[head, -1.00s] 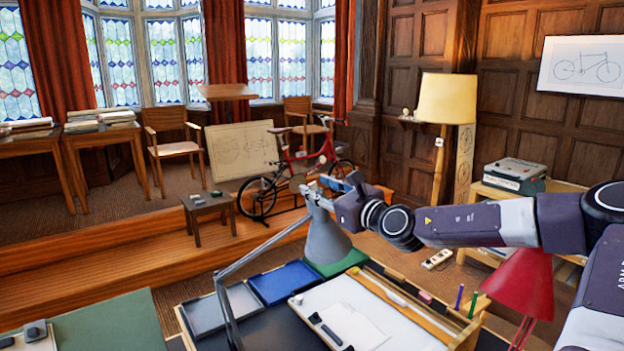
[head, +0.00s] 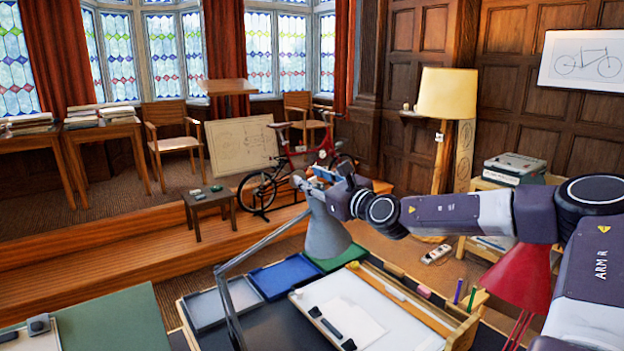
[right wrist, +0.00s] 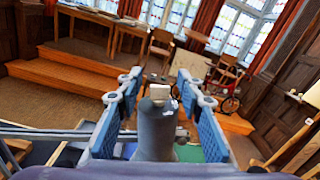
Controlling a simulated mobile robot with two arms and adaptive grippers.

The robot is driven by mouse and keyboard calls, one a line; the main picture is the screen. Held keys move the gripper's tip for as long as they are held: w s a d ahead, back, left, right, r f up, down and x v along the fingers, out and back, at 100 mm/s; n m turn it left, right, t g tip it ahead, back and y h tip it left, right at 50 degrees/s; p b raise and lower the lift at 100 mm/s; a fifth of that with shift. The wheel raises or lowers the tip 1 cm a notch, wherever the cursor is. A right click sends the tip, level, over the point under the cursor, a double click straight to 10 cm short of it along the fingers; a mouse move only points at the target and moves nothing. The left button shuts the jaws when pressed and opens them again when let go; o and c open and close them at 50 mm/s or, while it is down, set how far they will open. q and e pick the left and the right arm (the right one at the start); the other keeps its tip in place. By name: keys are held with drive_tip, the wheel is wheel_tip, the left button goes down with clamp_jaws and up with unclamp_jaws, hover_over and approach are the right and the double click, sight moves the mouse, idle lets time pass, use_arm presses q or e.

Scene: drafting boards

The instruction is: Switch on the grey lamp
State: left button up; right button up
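The grey lamp (head: 325,234) hangs on a thin grey arm over the back of the drafting board, its shade facing down. In the right wrist view the grey lamp (right wrist: 157,130) stands between my fingers, with a small pale piece (right wrist: 159,92) on its top, perhaps the switch. My right gripper (head: 308,182) is at the top of the shade. In the right wrist view my right gripper (right wrist: 158,82) is open, one blue-padded finger on each side of the lamp top, with gaps showing. I cannot tell whether the lamp is lit. My left gripper is not in view.
A red lamp (head: 522,280) stands to the right, below my right arm. The drafting board (head: 350,290) holds a sheet and black tools. Blue (head: 285,277) and grey (head: 206,307) trays lie left of it. A red bicycle (head: 300,165) stands behind.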

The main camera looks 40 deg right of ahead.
clamp_jaws()
drive_tip(key=shift+f+m+h+b, duration=0.3)
drive_tip(key=shift+h+b, duration=0.1)
drive_tip(key=shift+b, duration=0.45)
drive_tip(key=m+g+h+b, duration=0.1)
drive_tip(key=m+h+b, duration=0.2)
drive_tip(key=h+b, duration=0.1)
drive_tip(key=m+g+h+b, duration=0.2)
drive_tip(key=h+b, duration=0.2)
drive_tip(key=b, duration=0.1)
drive_tip(key=m+g+h+b, duration=0.2)
drive_tip(key=m+h+b, duration=0.1)
drive_tip(key=h+b, duration=0.1)
drive_tip(key=shift+a+f+m+b, duration=0.15)
drive_tip(key=shift+m+b, duration=0.15)
drive_tip(key=shift+b, duration=0.4)
drive_tip(key=m+g+h, duration=0.1)
drive_tip(key=m+g+h+b, duration=0.1)
drive_tip(key=shift+r+g, duration=0.25)
drive_tip(key=shift+g, duration=0.05)
drive_tip(key=shift+r+m+g+h+b, duration=0.1)
drive_tip(key=shift+m+g+h+b, duration=0.4)
drive_tip(key=shift+m+g+h, duration=0.45)
drive_tip(key=shift+r+g, duration=0.15)
drive_tip(key=shift+g, duration=0.1)
drive_tip(key=shift+o, duration=0.5)
unclamp_jaws()
drive_tip(key=shift+s, duration=0.1)
